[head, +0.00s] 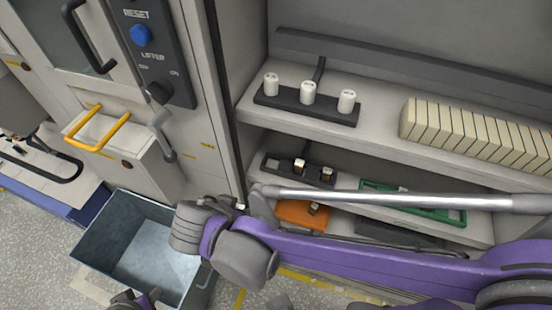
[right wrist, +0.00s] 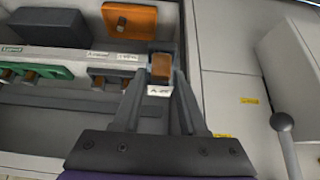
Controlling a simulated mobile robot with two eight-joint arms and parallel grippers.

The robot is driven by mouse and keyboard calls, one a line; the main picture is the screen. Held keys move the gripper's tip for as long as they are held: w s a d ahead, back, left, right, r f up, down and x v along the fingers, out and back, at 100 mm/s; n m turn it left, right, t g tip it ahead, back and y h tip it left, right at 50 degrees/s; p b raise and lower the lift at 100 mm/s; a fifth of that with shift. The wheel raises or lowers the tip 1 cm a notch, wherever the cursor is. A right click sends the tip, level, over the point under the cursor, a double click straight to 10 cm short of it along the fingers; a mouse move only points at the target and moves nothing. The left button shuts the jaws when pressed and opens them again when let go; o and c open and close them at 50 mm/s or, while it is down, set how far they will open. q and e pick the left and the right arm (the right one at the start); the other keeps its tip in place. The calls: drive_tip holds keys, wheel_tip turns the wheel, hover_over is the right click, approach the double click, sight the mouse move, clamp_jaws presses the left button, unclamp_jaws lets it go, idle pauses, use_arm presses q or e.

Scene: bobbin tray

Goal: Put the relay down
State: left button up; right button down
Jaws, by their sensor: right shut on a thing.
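The relay (right wrist: 161,70) is a small block with a brown core, a clear-looking case and a white label below it. My right gripper (right wrist: 160,84) is shut on it and holds it in front of the shelves, near the dark rail (right wrist: 116,82). In the head view my right gripper (head: 251,207) is by the cabinet edge, left of the lower shelves; the relay is mostly hidden there. Similar relays sit in the dark rail (head: 284,170), the orange holder (head: 292,214) and the green holder (head: 440,214). My left gripper is not clearly seen.
A grey open bin (head: 105,227) stands on the floor at left. The upper shelf holds a rail with three white bobbins (head: 308,92) and a row of cream blocks (head: 470,132). A knobbed lever (right wrist: 283,122) juts from the cabinet close to the right gripper.

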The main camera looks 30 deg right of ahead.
drive_tip(key=w+d+f+h, duration=0.1)
drive_tip(key=w+d, duration=0.3)
drive_tip(key=d, duration=0.1)
drive_tip(key=w+d+f+t+b, duration=0.1)
drive_tip(key=w+d+f, duration=0.1)
drive_tip(key=w+d, duration=0.3)
drive_tip(key=w+d+f+t+h, duration=0.1)
drive_tip(key=w+d+f, duration=0.1)
drive_tip(key=w+d, duration=0.3)
drive_tip(key=shift+d+h+b, duration=0.3)
drive_tip(key=shift+d+b, duration=0.1)
drive_tip(key=shift+d, duration=0.35)
drive_tip(key=shift+w+f, duration=0.1)
drive_tip(key=shift+f, duration=0.35)
drive_tip(key=shift+w+d+f, duration=0.2)
drive_tip(key=shift+d+f, duration=0.25)
drive_tip(key=shift+f, duration=0.35)
drive_tip(key=shift+w+d+r+g+y, duration=0.15)
drive_tip(key=shift+w+r+g+y, duration=0.05)
drive_tip(key=shift+g+y, duration=0.2)
drive_tip(key=shift+w+d+g+y+p, duration=0.25)
drive_tip(key=shift+d+g+y+p, duration=0.05)
drive_tip(key=shift+g+y, duration=0.35)
drive_tip(key=shift+f+y, duration=0.25)
drive_tip(key=shift+y, duration=0.1)
drive_tip(key=shift+f, duration=0.6)
